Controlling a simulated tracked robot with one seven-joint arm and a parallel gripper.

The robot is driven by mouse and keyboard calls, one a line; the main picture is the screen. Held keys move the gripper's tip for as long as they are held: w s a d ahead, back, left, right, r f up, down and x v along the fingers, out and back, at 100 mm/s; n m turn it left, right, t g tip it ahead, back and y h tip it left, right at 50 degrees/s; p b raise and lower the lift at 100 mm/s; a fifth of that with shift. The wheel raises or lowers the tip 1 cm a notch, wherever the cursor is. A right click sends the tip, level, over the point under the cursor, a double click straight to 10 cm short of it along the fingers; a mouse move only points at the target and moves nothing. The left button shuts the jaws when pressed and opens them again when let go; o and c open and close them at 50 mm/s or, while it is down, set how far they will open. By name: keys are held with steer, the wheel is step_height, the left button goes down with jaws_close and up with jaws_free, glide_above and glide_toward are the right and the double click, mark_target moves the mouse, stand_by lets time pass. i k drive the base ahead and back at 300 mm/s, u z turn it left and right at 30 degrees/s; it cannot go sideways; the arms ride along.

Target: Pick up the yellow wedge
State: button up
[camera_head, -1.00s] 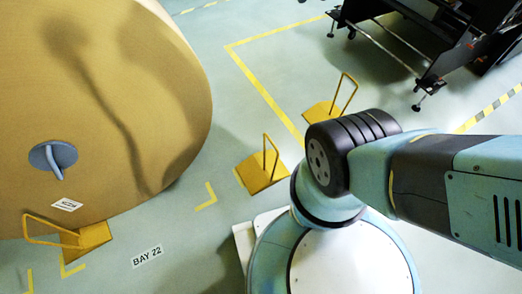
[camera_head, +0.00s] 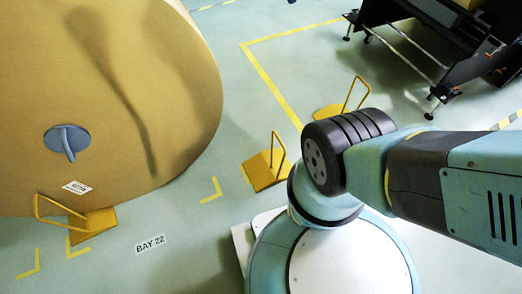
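Three yellow wedges with upright loop handles show on the floor. One wedge (camera_head: 92,222) is at the lower left, against the underside of the big roll. A second wedge (camera_head: 262,172) stands apart from the roll near the middle, just left of my arm. A third wedge (camera_head: 326,113) is behind it, partly hidden by my arm. The frames do not show which one is meant. My gripper is not in view; only my arm links show at the right.
A huge brown kraft roll (camera_head: 120,90) with a grey end plug (camera_head: 66,144) fills the left. A black stand (camera_head: 420,50) is at the upper right. Yellow floor lines and a "BAY 22" label (camera_head: 150,244) mark the floor. Open floor lies between roll and stand.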

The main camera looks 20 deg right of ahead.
mark_target(266, 169)
steer(key=z, duration=0.9)
steer(key=i, duration=0.1)
steer(key=u, duration=2.6)
steer(key=k, duration=1.4)
steer(key=z, duration=1.45)
steer(key=i, duration=1)
steer(key=u, duration=0.05)
